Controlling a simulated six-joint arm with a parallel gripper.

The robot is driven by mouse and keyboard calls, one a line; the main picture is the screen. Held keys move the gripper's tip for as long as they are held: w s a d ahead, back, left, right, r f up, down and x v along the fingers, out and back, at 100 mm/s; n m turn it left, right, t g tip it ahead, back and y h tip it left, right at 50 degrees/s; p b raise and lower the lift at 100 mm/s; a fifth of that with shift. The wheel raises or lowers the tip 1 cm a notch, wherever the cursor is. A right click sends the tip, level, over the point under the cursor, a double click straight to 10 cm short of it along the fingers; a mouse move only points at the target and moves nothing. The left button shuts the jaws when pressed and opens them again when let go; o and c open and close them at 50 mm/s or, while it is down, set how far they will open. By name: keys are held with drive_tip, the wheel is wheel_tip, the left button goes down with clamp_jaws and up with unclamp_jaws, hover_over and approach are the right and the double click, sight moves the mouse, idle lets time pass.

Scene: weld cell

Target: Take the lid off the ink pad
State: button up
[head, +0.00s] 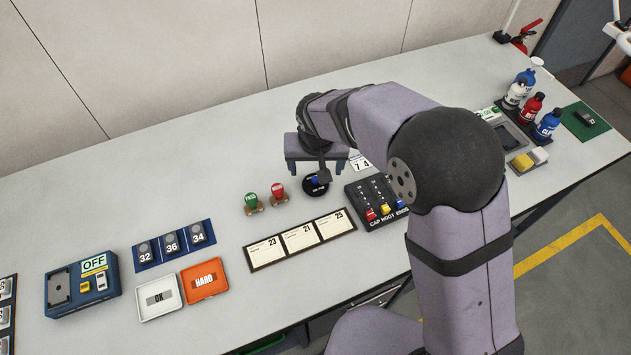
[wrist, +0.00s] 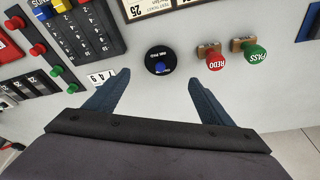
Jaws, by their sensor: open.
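The ink pad (head: 313,189) is a small round black tin on the bench with a blue knob on top. In the wrist view the ink pad (wrist: 153,55) lies just ahead of my fingertips, near the middle of the gap; its round black lid with the blue knob (wrist: 160,68) appears to be on. My gripper (wrist: 158,78) is open and empty, its two blue-grey fingers spread to either side. In the head view my gripper (head: 320,168) is just behind and above the ink pad, and partly hides it.
A green PASS stamp (head: 251,201) and a red REDO stamp (head: 279,193) stand left of the ink pad. A black board with coloured knobs (head: 377,199) is close on its right. A strip of date cards (head: 301,239) lies in front. Bare bench lies behind the stamps.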

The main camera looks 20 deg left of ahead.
sight(316, 180)
drive_tip(key=shift+p+x, duration=0.45)
drive_tip(key=shift+x, duration=0.65)
drive_tip(key=shift+s+f, duration=0.1)
drive_tip(key=shift+f, duration=0.05)
drive_tip(key=shift+p+x, duration=1.45)
drive_tip(key=shift+x, duration=0.95)
drive_tip(key=shift+s, duration=0.1)
drive_tip(key=c, duration=1.1)
